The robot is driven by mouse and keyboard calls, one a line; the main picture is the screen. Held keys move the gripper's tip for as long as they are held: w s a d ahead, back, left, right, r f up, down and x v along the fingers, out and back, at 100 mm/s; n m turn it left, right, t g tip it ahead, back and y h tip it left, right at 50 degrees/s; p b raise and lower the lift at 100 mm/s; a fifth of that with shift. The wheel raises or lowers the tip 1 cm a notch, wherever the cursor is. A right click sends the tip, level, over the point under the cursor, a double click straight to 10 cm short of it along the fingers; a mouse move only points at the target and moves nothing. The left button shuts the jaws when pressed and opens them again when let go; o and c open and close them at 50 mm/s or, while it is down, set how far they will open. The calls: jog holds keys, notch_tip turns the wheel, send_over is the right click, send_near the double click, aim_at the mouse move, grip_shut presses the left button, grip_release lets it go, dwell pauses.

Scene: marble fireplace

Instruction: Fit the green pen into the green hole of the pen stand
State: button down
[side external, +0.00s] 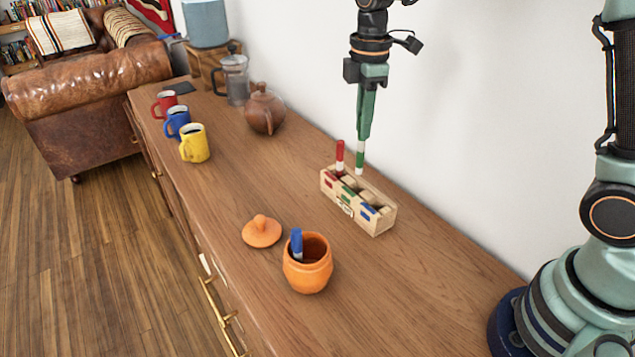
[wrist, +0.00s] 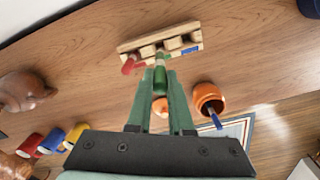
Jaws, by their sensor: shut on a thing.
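My gripper (side external: 364,138) points down over the pen stand and is shut on the green pen (side external: 360,158), which hangs upright with its white lower part showing. The wrist view shows the green pen (wrist: 160,78) between the two fingers (wrist: 160,90). The wooden pen stand (side external: 376,224) has red, green and blue marks on its front. The pen's lower end is near the middle of the stand's top; I cannot tell if it is above the hole or behind it. The red pen (side external: 340,154) stands in the red end of the stand.
An orange pot (side external: 308,275) holding a blue pen (side external: 296,243) stands in front of the stand, its lid (side external: 261,232) beside it. Mugs (side external: 195,145), a brown teapot (side external: 265,110) and a coffee press (side external: 235,82) are farther off. A white wall (side external: 480,120) rises behind.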

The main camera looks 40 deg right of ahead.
aim_at(359, 174)
notch_tip(359, 174, down, 8)
jog(key=shift+f, duration=0.15)
dwell(0.3)
jog(key=c, duration=0.8)
grip_release()
jog(key=shift+f, duration=0.1)
